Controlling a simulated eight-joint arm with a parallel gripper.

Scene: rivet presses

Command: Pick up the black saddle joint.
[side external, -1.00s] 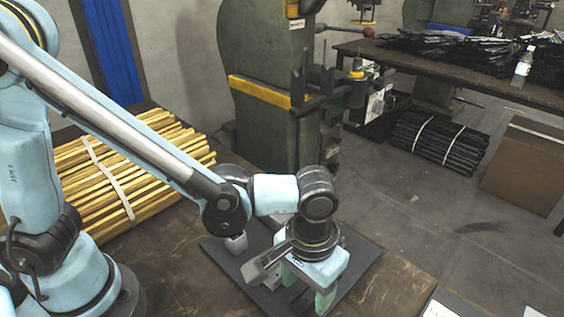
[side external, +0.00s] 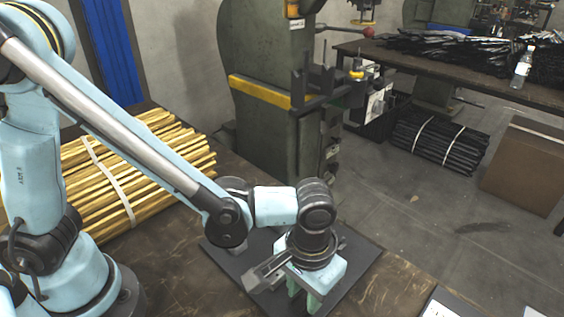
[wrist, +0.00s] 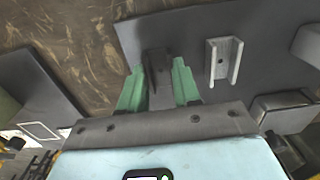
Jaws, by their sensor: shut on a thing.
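The black saddle joint (wrist: 158,66) is a small dark piece between my gripper's green fingers in the wrist view. My gripper (wrist: 158,84) is shut on it, with one finger on each side. The piece is over or on the dark grey mat (wrist: 196,28); I cannot tell whether it touches the mat. In the side view my gripper (side external: 303,298) points down at the mat (side external: 362,262), near its front edge. The saddle joint is hidden there behind the fingers and wrist.
A light grey U-shaped channel (wrist: 223,62) lies on the mat beside the right finger. A grey block (wrist: 309,43) lies farther right. A strapped bundle of yellow bars (side external: 150,180) lies on the workbench (side external: 185,270). A green press (side external: 270,120) stands behind.

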